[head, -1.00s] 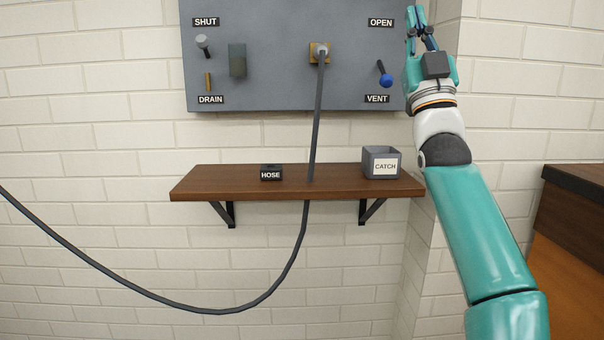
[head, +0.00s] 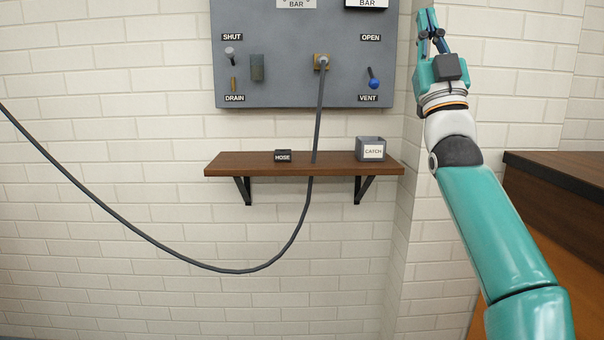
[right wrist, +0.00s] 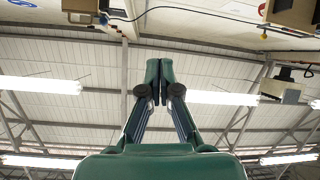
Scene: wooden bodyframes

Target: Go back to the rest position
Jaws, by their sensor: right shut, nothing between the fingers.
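My right gripper (head: 428,22) is raised at the upper right of the head view, to the right of the grey panel and apart from it. Its fingers point up. In the right wrist view the fingertips (right wrist: 158,72) meet with nothing between them. My left gripper is not in view.
The grey panel (head: 290,85) on the brick wall carries a blue-knobbed vent lever (head: 373,80), a drain lever (head: 231,60) and a port with a hose (head: 317,120) plugged in. Below, a wooden shelf (head: 235,165) holds a catch box (head: 370,143). A dark-topped cabinet (head: 560,195) stands right.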

